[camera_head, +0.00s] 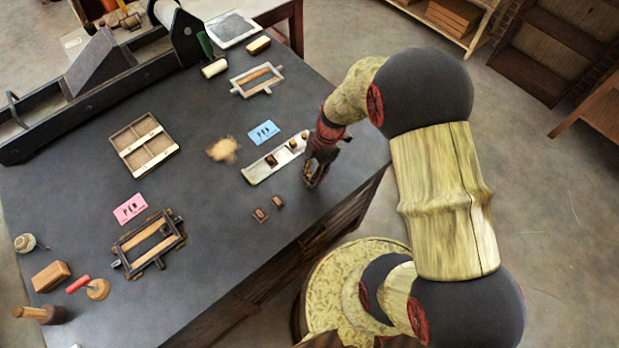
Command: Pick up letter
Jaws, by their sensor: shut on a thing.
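My gripper (312,182) is at the right edge of the dark table, pointing down, low over or at the tabletop; I cannot tell its exact height. It is shut on a small letter block, mostly hidden by the fingers. Two small reddish-brown letter blocks, a left one (261,214) and a right one (278,202), lie on the table to the left of my gripper. A pale tray (259,173) with several small dark blocks in it lies just up and left of my gripper.
A blue "PEN" card (263,132) and a pink "PEN" card (130,209) lie on the table (215,255). A dark frame (149,243), a wooden compartment tray (143,145) and a pale frame (257,79) lie around. A large press (110,75) stands at the back left.

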